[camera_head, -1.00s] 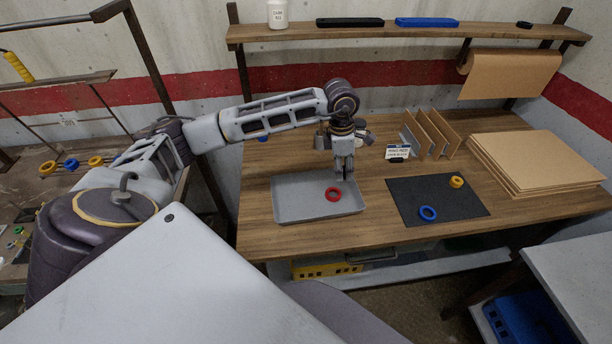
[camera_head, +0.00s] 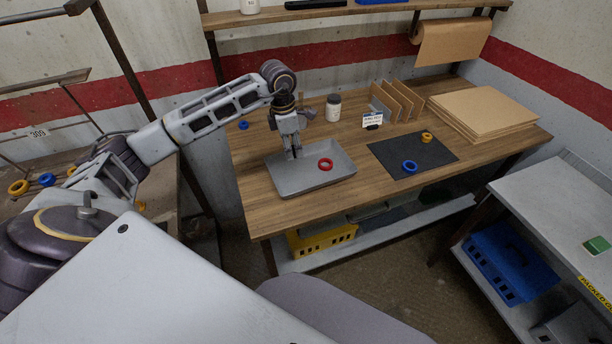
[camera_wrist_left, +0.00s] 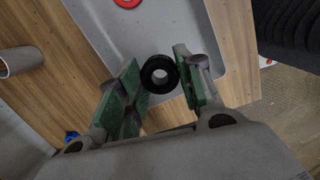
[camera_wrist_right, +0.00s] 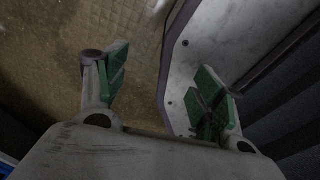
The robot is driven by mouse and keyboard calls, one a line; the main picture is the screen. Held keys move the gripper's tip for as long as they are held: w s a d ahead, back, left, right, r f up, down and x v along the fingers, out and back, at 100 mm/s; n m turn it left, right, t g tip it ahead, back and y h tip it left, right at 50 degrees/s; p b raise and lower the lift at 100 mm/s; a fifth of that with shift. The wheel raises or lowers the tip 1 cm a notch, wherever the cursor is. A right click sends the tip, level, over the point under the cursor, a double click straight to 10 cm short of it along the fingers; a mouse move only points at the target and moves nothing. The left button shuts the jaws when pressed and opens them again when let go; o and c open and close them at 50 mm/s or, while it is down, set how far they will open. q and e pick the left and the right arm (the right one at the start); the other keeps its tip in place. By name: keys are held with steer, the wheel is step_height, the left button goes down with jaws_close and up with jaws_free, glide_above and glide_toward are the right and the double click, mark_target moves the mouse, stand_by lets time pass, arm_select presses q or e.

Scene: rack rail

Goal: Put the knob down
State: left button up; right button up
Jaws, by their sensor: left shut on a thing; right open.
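A round black knob (camera_wrist_left: 159,74) with a hole in its middle is between the green-padded fingers of my left gripper (camera_wrist_left: 160,85), which is shut on it. In the head view my left gripper (camera_head: 293,155) points down at the back left part of the grey tray (camera_head: 312,186). The knob is hard to make out there, and I cannot tell whether it touches the tray floor. A red ring (camera_head: 325,164) lies in the tray, right of the gripper. My right gripper (camera_wrist_right: 160,82) is open and empty, away from the bench.
A black mat (camera_head: 390,150) right of the tray holds a blue ring (camera_head: 410,167) and a yellow ring (camera_head: 426,137). A jar (camera_head: 333,108), a small sign (camera_head: 373,119) and upright dividers (camera_head: 397,102) stand behind. Cardboard sheets (camera_head: 482,111) lie at right.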

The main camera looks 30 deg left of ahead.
arm_select(q)
steer(key=shift+a, duration=0.1)
steer(key=shift+f, duration=0.2)
glide_above(294, 176)
step_height(294, 176, down, 5)
steer(key=shift+s+r+p, duration=0.1)
steer(key=shift+r+p, duration=0.05)
steer(key=shift+p, duration=0.25)
steer(key=shift+f, duration=0.65)
arm_select(e)
steer(key=shift+s+a+r, duration=0.1)
steer(key=shift+a+r, duration=0.1)
steer(key=shift+a, duration=0.4)
steer(key=shift+s+a+r, duration=0.1)
steer(key=shift+a+r, duration=0.05)
steer(key=shift+a, duration=0.45)
steer(key=shift+d, duration=0.1)
